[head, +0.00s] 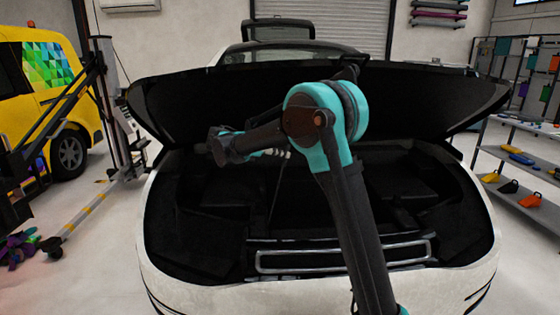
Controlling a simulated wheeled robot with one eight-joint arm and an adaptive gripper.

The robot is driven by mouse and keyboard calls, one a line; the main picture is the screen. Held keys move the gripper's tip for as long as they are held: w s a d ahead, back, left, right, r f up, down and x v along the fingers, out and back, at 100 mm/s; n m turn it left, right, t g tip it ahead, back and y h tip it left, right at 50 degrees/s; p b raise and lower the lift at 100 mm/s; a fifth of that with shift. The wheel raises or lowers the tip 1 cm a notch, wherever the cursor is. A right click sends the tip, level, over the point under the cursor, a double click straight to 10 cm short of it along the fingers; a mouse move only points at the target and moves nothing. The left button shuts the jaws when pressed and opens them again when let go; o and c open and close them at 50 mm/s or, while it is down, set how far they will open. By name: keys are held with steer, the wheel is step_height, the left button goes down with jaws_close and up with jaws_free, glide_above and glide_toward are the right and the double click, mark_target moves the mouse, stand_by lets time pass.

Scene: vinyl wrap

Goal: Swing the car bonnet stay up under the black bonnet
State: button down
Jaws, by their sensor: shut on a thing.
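The black bonnet (420,95) is raised over the open front of the white car (210,295). The bonnet stay (275,190) is a thin dark rod standing steeply in the bay, its lower end near the front crosspiece. My gripper (284,153) is small in view, below the bonnet's edge and left of my forearm. It is shut on the stay near the rod's upper end. The fingertips are partly lost against the dark bay. Whether the stay's tip touches the bonnet's underside cannot be told.
A yellow van (35,90) and a dark lift post (110,110) stand at the left. A shelf with coloured tools (520,158) is at the right. My arm crosses the middle of the bay. The floor beside the car is mostly clear.

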steer(key=shift+a+r, duration=0.1)
steer(key=shift+a, duration=0.8)
steer(key=shift+a+n, duration=0.1)
steer(key=shift+n, duration=0.2)
steer(key=c, duration=1.4)
jaws_free()
steer(key=v, duration=1.2)
steer(key=shift+s+a+f, duration=0.1)
steer(key=shift+f, duration=0.15)
